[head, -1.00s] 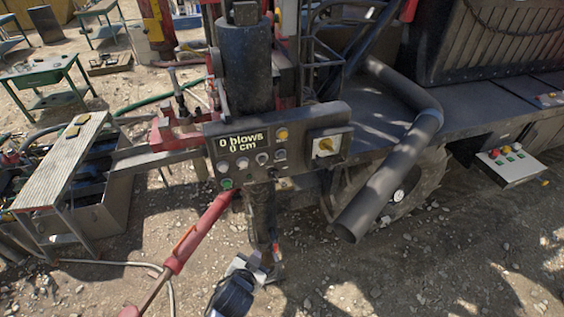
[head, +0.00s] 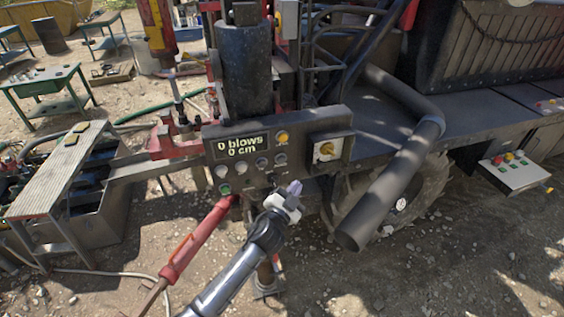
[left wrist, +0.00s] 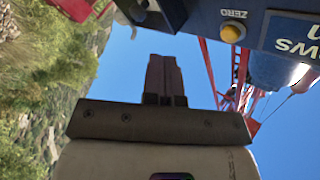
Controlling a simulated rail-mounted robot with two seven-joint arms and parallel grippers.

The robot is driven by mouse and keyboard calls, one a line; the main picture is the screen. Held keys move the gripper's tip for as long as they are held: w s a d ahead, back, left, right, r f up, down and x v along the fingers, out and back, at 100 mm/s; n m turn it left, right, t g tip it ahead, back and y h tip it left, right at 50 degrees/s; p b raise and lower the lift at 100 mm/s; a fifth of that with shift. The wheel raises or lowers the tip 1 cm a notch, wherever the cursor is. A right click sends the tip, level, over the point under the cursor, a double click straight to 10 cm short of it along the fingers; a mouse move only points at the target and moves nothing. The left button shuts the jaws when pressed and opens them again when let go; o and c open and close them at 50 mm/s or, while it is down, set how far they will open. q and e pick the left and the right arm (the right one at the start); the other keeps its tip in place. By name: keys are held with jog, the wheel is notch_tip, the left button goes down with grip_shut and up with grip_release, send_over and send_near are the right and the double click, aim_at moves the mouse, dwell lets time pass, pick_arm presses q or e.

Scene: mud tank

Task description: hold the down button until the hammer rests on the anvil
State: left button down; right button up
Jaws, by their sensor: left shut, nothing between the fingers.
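The dark control panel (head: 300,150) stands in the middle of the head view, with a display reading "0 blows, 0 cm". Several round buttons (head: 243,165) sit below the display; their labels are too small to read, so I cannot tell which is the down button. My left gripper (head: 294,188) is shut and empty, in front of the panel's lower edge, right of the buttons. In the left wrist view its closed fingers (left wrist: 164,75) point toward the panel's edge, below a yellow ZERO button (left wrist: 232,33). I cannot clearly make out the hammer or the anvil.
A red tube (head: 195,245) slants up to the panel's lower left. A yellow rotary switch box (head: 328,149) is at its right. A thick dark pipe (head: 390,190) bends down further right. A slatted bench (head: 62,170) stands at left.

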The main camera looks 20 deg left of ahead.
aim_at(281, 160)
pick_arm(q)
jog(key=w+a+b, duration=0.3)
jog(key=w+a, duration=0.2)
jog(key=w, duration=0.1)
jog(key=shift+w+a, duration=0.25)
jog(key=shift+w, duration=0.15)
dwell(0.5)
dwell(0.8)
dwell(0.8)
jog(key=shift+w+a, duration=0.15)
